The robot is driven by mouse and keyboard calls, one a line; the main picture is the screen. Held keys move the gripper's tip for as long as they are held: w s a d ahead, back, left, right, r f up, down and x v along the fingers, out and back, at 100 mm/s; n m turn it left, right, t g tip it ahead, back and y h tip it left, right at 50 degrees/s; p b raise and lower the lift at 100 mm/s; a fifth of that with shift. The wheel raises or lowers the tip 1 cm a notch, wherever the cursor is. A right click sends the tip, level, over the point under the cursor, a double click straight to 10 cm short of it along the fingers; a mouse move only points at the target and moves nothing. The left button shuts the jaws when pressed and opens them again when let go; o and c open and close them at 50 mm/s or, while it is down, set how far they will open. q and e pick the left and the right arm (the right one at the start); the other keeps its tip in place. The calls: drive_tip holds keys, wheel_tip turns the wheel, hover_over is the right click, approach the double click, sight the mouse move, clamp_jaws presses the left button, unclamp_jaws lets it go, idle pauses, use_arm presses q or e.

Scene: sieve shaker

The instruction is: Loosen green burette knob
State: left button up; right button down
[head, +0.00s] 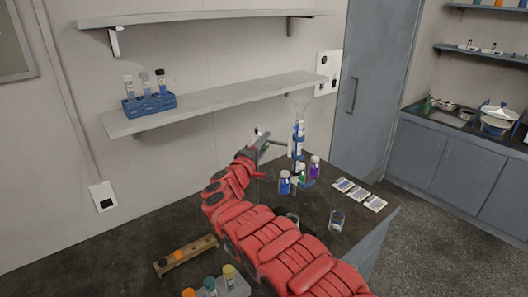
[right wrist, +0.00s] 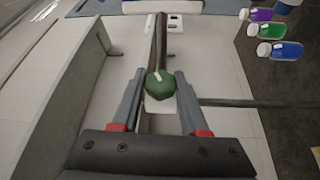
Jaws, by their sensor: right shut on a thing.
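The green burette knob (right wrist: 160,84) is a rounded dark green piece with a small white mark, in the middle of the right wrist view. My right gripper (right wrist: 160,88) has one finger on each side of the knob and is shut on it. In the head view my right gripper (head: 262,144) reaches toward the wall, left of the burette stand (head: 298,140) with its blue parts. The gripper covers the knob too much there to make it out clearly. My left gripper is not in view.
A blue bottle (head: 285,183) and a purple bottle (head: 315,167) stand below the stand. A glass beaker (head: 336,220) and small white packets (head: 360,194) are to the right. A wall shelf (head: 220,96) hangs above, with a blue tube rack (head: 150,104).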

drive_tip(key=shift+c, duration=2.2)
unclamp_jaws()
drive_tip(key=shift+s+a, duration=0.25)
drive_tip(key=shift+b+v, duration=0.8)
drive_tip(key=shift+v, duration=0.1)
drive_tip(key=p+v, duration=0.7)
drive_tip(key=v, duration=0.7)
drive_tip(key=shift+s, duration=0.45)
